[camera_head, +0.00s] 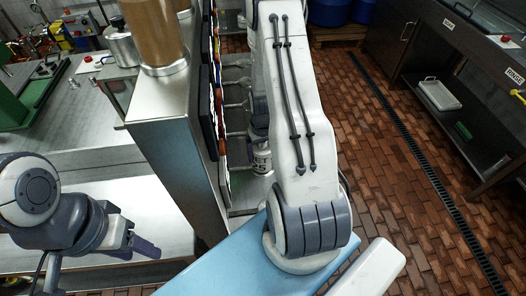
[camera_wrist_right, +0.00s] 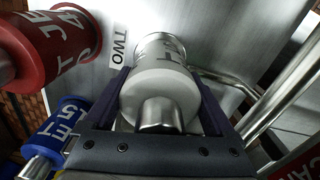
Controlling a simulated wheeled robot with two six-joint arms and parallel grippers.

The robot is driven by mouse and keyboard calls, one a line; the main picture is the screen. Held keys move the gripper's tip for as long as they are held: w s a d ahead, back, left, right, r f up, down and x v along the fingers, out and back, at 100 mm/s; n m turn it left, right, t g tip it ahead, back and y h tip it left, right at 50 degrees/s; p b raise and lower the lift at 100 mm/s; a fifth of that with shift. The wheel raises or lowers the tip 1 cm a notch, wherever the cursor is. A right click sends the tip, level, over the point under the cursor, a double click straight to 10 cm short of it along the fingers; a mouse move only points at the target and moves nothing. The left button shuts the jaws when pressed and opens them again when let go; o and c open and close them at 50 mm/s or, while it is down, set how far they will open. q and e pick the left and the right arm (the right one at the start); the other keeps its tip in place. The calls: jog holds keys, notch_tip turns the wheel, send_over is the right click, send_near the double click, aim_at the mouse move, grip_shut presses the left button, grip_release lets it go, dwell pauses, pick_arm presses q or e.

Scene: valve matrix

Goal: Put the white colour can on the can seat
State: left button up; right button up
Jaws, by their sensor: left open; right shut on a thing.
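The white can (camera_wrist_right: 160,88) with dark lettering sits between the two dark fingers of my right gripper (camera_wrist_right: 164,98), which is shut on it. Its far end is close to a grey metal panel (camera_wrist_right: 215,30) with a "TWO" label (camera_wrist_right: 120,45). A shiny round rim (camera_wrist_right: 157,39) shows at that end; I cannot tell if it is the can's own or the seat's. In the head view my right arm hides most of the right gripper, and a pale lettered can (camera_head: 262,162) shows beside it. My left gripper (camera_head: 146,250) is open and empty at lower left.
In the wrist view a red can (camera_wrist_right: 50,45) and a blue can (camera_wrist_right: 62,120) stand out at left, and metal tubes (camera_wrist_right: 265,95) run close at right. In the head view a steel cabinet (camera_head: 165,130) stands between my arms. Brick floor (camera_head: 410,200) is open at right.

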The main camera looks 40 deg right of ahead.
jog(key=shift+f, duration=0.2)
jog(key=o, duration=1.3)
jog(key=shift+o, duration=0.2)
jog(key=shift+r, duration=0.15)
jog(key=shift+r, duration=0.2)
notch_tip(320, 180, up, 11)
jog(key=shift+f+b, duration=0.1)
jog(key=shift+b, duration=0.8)
jog(key=shift+r, duration=0.5)
jog(key=shift+s+d, duration=0.1)
